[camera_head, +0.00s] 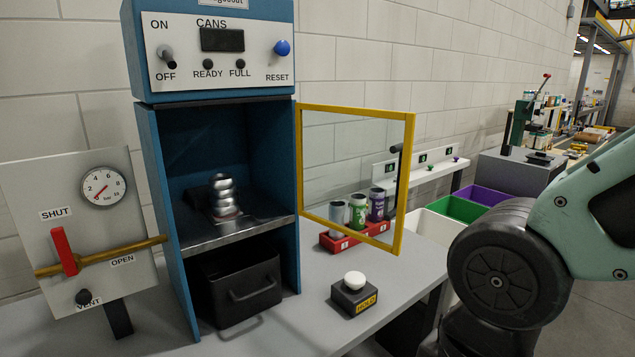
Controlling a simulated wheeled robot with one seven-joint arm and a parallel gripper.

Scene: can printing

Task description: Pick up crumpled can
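The crumpled can (223,195) is silver, dented in rings, and stands roughly upright on the metal shelf (262,229) inside the blue machine (160,190). The machine's yellow-framed clear door (406,185) is swung open to the right. My arm shows at the right edge, well apart from the can. My gripper is outside the view.
A red holder (335,243) with several cans stands behind the door. A HOLD button box (355,295) sits on the grey table (290,325). A black bin (240,290) is under the shelf. A valve panel (75,220) stands left. Purple (484,196) and green (455,208) bins are at right.

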